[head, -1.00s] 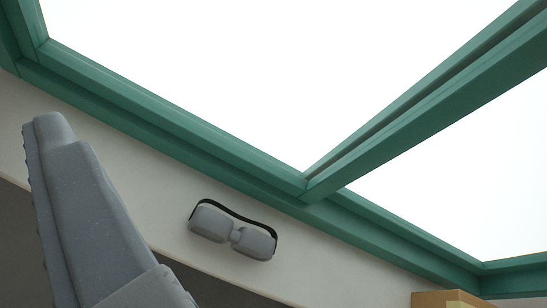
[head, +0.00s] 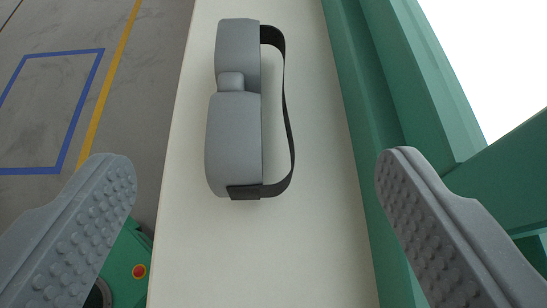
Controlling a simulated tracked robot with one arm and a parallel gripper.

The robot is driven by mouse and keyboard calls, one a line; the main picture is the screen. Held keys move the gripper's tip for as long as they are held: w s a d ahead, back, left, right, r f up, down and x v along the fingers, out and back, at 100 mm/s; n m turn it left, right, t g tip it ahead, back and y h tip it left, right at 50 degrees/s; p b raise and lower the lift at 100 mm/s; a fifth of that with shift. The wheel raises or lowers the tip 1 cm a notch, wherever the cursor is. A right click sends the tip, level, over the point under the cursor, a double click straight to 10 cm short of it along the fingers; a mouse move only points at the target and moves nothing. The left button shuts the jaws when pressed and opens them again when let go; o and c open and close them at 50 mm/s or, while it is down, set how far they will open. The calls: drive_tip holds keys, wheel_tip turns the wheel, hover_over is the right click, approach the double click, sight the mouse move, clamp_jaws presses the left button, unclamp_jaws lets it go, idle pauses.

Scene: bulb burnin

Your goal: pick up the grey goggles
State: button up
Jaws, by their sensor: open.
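The grey goggles (head: 233,135) lie on a narrow cream ledge in the upper middle of the head view. They have two rounded grey lens parts joined by a small bridge. Their black strap (head: 288,120) loops out to the right side over the ledge. My gripper (head: 256,170) is open, with one grey studded finger on each side of the ledge. The fingers are apart from the goggles, and nothing is between them in contact. The goggles are in full view.
The cream ledge (head: 270,250) runs away from me, bare in front of the goggles. A green window frame (head: 370,100) borders it on the right. On the left it drops to a grey floor (head: 50,30) with blue and yellow lines. A green part with a red button (head: 138,271) shows at lower left.

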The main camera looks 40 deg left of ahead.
sight(252, 80)
drive_tip(key=p+x, duration=0.1)
drive_tip(key=x, duration=1.2)
drive_tip(key=shift+a+f, duration=0.25)
drive_tip(key=shift+f, duration=0.05)
drive_tip(key=c, duration=1.1)
